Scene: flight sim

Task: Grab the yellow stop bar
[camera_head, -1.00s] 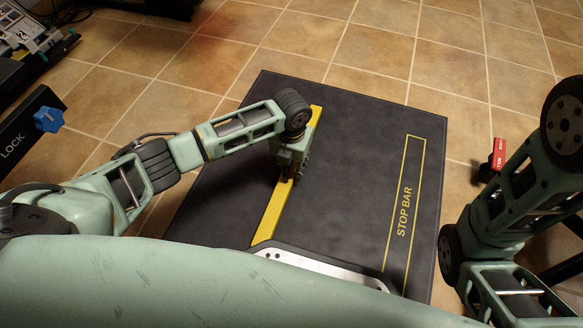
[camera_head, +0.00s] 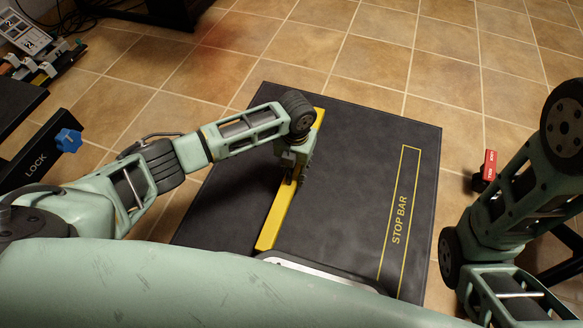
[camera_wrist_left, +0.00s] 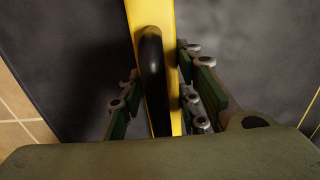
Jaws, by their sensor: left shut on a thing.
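The yellow stop bar (camera_head: 281,207) is a long bar on the dark mat (camera_head: 345,150), left of the yellow outline marked STOP BAR (camera_head: 398,215). A black handle (camera_wrist_left: 153,75) stands on the bar in the left wrist view. My left gripper (camera_head: 290,178) points down over the middle of the bar and is shut on it. In the left wrist view its fingers (camera_wrist_left: 158,100) lie on both sides of the handle and bar. The exact contact is hidden. My right arm is at the right edge; its gripper is out of view.
A black stand marked LOCK with a blue knob (camera_head: 68,140) is at the left. A red block (camera_head: 489,165) is right of the mat. Tiled floor (camera_head: 300,45) lies open beyond the mat. A table with small items (camera_head: 30,65) is at the upper left.

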